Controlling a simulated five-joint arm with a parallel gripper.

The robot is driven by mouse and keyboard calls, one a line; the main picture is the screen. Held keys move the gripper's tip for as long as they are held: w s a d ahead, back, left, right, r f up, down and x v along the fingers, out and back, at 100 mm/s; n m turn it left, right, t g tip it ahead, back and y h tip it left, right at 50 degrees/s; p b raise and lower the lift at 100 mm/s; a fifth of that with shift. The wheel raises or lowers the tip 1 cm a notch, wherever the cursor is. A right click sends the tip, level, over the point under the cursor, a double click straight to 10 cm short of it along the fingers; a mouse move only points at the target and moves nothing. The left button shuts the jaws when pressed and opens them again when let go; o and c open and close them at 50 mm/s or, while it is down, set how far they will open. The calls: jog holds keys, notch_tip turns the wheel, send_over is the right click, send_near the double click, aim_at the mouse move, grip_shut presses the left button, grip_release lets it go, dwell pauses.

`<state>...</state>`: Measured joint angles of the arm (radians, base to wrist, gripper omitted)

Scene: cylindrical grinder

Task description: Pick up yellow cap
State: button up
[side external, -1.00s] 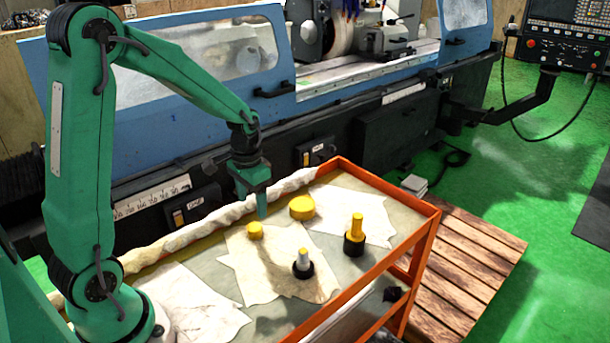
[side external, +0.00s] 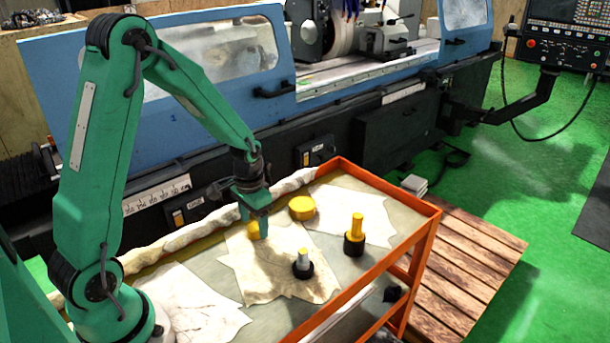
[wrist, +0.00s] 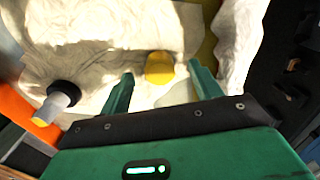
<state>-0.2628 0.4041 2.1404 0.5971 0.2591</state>
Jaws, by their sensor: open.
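A small yellow cap (side external: 253,231) sits on the pale cloth on the cart top, partly hidden by my gripper (side external: 256,221) in the side view. My gripper is open and points down at the cap. A larger yellow cap (side external: 302,208) sits further back to the right, apart from my gripper.
A taller yellow pin in a black base (side external: 355,236) stands right. The cart's orange rim (side external: 392,190) borders the work area; the blue grinder (side external: 200,90) stands behind.

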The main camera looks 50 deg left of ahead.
jog(key=shift+f, duration=0.5)
jog(key=c, duration=1)
